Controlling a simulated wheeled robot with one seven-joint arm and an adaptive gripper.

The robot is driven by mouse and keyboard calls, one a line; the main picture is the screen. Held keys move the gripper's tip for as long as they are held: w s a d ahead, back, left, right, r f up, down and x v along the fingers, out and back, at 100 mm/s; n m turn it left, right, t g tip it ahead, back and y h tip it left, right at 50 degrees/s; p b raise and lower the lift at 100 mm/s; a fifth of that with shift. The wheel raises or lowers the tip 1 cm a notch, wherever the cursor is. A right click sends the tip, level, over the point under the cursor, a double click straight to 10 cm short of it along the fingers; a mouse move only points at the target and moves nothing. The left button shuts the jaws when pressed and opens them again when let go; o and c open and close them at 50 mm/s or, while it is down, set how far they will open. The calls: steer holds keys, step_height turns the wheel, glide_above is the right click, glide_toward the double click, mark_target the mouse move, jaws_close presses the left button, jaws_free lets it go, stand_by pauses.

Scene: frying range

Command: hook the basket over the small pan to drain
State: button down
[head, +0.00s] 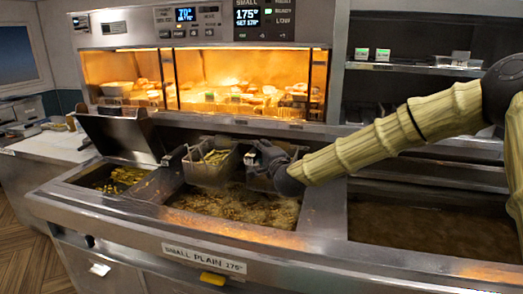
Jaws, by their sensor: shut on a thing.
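A wire basket (207,172) with yellow-green food in it is at the back of the small pan (232,212), which holds bubbling brown oil. The basket looks upright and raised above the oil; whether it touches the back rim is too small to tell. My gripper (262,157) is just right of this basket, at the pan's back right. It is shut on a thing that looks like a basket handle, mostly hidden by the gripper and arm. A second dark basket shape (262,181) shows below my gripper. The front label (204,259) reads "SMALL PLAIN 175°".
A narrow pan (118,180) with food pieces is at left, under a raised metal lid (121,136). A larger pan of dark oil (425,235) is at right. A lit warming cabinet (205,52) stands behind. A counter (45,147) is at far left.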

steer(key=shift+f+b, duration=0.55)
steer(key=shift+b, duration=0.05)
stand_by(0.5)
steer(key=c, duration=1.2)
jaws_free()
steer(key=shift+s, duration=0.1)
